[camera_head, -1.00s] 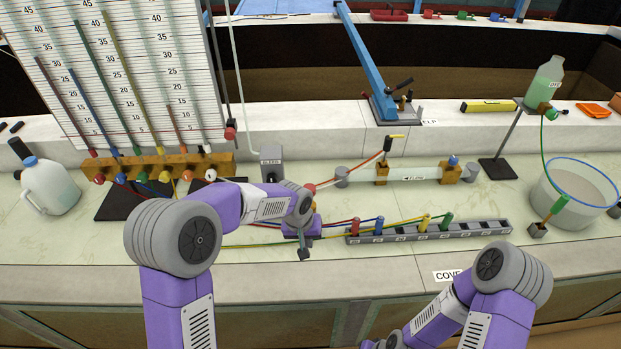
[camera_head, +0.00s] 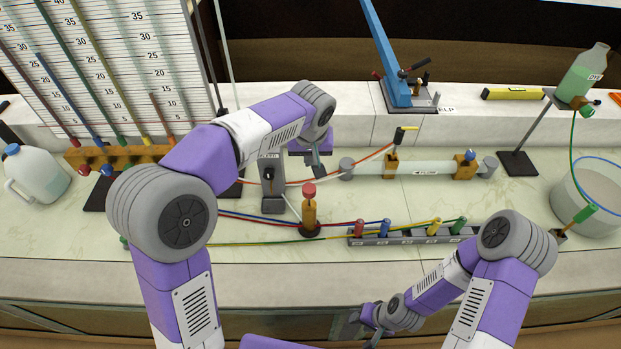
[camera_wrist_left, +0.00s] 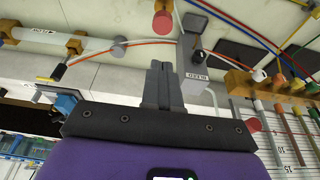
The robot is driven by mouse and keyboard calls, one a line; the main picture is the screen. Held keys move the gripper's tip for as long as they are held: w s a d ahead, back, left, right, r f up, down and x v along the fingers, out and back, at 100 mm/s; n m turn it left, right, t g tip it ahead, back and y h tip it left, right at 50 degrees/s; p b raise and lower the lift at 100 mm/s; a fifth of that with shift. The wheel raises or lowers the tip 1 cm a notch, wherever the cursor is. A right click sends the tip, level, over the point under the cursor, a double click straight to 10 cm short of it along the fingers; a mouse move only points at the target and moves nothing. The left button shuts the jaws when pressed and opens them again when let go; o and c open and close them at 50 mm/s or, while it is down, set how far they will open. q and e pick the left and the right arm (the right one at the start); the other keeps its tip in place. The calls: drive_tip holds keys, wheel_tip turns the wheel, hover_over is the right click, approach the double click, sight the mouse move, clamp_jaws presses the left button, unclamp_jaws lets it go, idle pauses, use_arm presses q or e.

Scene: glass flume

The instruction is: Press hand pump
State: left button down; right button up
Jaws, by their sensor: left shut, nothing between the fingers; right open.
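The hand pump (camera_head: 309,214) is an upright brass cylinder with a red knob on a dark round base, standing on the bench. Its red knob also shows in the left wrist view (camera_wrist_left: 163,22), beyond my fingertips. My left gripper (camera_head: 318,170) is raised behind and above the pump, apart from it, with its fingers together and empty. The closed fingers show in the left wrist view (camera_wrist_left: 163,72). My right gripper (camera_head: 370,325) is low at the bench's front edge, open and away from the pump; its fingertips are partly hard to see.
A grey bleed block (camera_head: 272,196) stands just left of the pump. A rail of coloured plugs (camera_head: 400,239) lies to the right, with coloured tubes crossing the bench. A clear tube (camera_head: 425,168) lies behind. The bench in front of the pump is mostly clear.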

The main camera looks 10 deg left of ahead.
use_arm(q)
drive_tip(key=b, duration=0.1)
approach(310, 193)
drive_tip(key=w+f, duration=0.2)
drive_tip(key=f, duration=0.1)
drive_tip(key=w+f, duration=0.1)
drive_tip(key=w, duration=0.1)
drive_tip(key=shift+a+f, duration=0.3)
drive_tip(key=shift+f, duration=0.8)
wheel_tip(310, 193, down, 5)
drive_tip(key=b, duration=0.5)
drive_tip(key=shift+s+f, duration=0.1)
drive_tip(key=shift+s, duration=0.15)
